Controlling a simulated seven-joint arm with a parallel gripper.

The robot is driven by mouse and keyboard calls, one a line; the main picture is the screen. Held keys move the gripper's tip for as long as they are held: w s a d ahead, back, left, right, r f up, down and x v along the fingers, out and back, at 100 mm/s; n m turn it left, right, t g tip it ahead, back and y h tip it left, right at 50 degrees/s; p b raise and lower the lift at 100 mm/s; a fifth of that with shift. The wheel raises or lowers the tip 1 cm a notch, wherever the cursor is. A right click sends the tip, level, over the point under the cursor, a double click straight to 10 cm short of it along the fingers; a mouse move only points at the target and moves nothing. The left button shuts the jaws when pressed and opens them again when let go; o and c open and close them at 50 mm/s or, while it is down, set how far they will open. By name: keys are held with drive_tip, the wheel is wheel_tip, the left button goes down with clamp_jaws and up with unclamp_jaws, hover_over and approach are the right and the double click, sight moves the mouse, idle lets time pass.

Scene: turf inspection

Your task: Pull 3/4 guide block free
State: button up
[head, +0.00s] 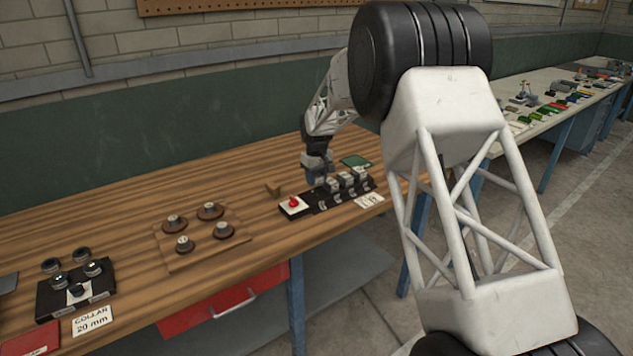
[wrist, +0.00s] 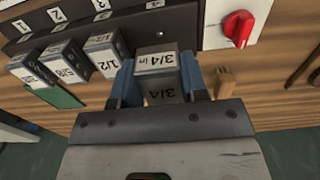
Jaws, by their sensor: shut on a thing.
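The 3/4 guide block (wrist: 156,62) is a grey block marked "3/4 in" on one face and "3/4" on another. My gripper (wrist: 157,82) is shut on it, with a blue finger on each side of the block. In the wrist view the block stands by the black rack (wrist: 95,22), below its "4" label. I cannot tell whether it is still seated in the rack. In the head view my gripper (head: 316,172) is at the rack (head: 328,198), and the block is too small to make out.
Blocks marked 1/2 (wrist: 104,55), 5/8 (wrist: 70,65) and another (wrist: 34,72) stand beside the held block. A red knob (wrist: 238,27) on a white plate is at the rack's other end. A small wooden piece (head: 273,190) lies nearby. A board with round pieces (head: 185,262) lies further left.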

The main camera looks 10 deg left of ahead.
drive_tip(key=shift+r, duration=1.1)
drive_tip(key=shift+w, duration=0.1)
